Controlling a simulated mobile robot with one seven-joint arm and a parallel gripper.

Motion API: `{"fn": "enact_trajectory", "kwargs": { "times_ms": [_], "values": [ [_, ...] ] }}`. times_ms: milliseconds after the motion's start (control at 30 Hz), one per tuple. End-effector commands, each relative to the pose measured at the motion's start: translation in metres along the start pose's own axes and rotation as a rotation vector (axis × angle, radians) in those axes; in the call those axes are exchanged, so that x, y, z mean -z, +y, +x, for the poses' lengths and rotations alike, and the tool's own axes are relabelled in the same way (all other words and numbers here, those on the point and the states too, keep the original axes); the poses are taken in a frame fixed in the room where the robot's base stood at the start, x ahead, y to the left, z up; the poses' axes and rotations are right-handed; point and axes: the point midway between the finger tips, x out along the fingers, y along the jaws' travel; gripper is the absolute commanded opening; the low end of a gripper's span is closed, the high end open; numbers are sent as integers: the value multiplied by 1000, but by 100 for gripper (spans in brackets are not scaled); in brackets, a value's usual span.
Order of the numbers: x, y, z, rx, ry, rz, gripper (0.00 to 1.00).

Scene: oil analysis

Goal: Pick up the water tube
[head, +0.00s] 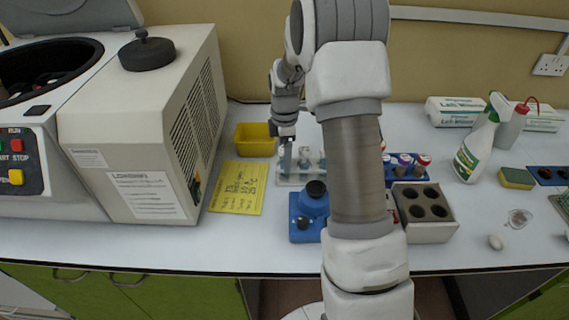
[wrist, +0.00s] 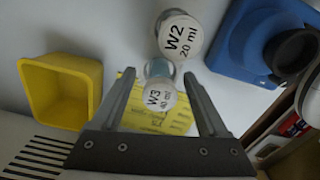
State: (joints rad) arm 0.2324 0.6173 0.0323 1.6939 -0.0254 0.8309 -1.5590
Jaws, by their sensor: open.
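In the wrist view, a white-capped tube marked W3 (wrist: 160,97) lies between the two fingers of my open gripper (wrist: 158,76). I cannot tell whether either finger touches it. A second white-capped tube, marked W2 20 ml (wrist: 180,36), stands just beyond the fingertips. In the head view, my gripper (head: 286,158) points down at the left end of a clear rack (head: 290,181) holding several pale-capped tubes. My arm hides the right part of this rack.
A centrifuge (head: 140,130) stands at left. Near the rack are a yellow bin (head: 254,140), a yellow note sheet (head: 237,188), a blue device (head: 308,207), a holed grey block (head: 424,212) and a blue rack (head: 398,178) with colour-capped tubes. A spray bottle (head: 473,150) stands at right.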

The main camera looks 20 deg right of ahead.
Motion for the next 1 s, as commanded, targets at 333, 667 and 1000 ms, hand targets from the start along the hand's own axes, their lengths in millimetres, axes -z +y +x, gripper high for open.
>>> {"fn": "enact_trajectory", "kwargs": {
  "times_ms": [333,667,1000],
  "values": [
    [0,0,0,0,0,0,35],
    [0,0,-1,-1,0,0,0],
    [0,1,-20,-4,0,0,0]
  ]
}}
